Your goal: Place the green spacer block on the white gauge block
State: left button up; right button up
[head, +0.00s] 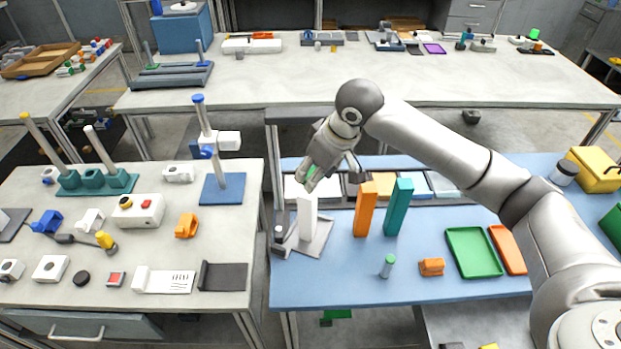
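The white gauge block (307,219) stands upright on a grey plate at the left end of the blue table. A small green patch, seemingly the green spacer block (312,172), shows just above its top, mostly hidden by my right gripper (331,172). That gripper reaches down from the upper right, one finger by the green patch and the other apart to the right. Whether it grips the block, and whether the block touches the white top, I cannot tell. My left gripper is out of view.
An orange block (366,209) and a teal block (398,208) stand upright just right of the white one. Bins line the back. A small green-topped cylinder (387,266), an orange part (431,267) and a green tray (473,252) lie in front. The blue table's front left is clear.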

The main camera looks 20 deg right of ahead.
aim_at(311, 195)
jog(key=w+f, duration=0.2)
jog(key=f, duration=0.1)
jog(key=shift+w+a+p, duration=0.1)
jog(key=shift+w+p, duration=0.2)
notch_tip(311, 195, down, 3)
jog(key=shift+w+r+p, duration=0.1)
jog(key=shift+p, duration=0.75)
jog(key=shift+f, duration=0.25)
jog(key=o, duration=1.1)
jog(key=shift+f, duration=0.15)
jog(key=shift+c, duration=0.2)
jog(key=b+v, duration=0.2)
jog(key=v, duration=1)
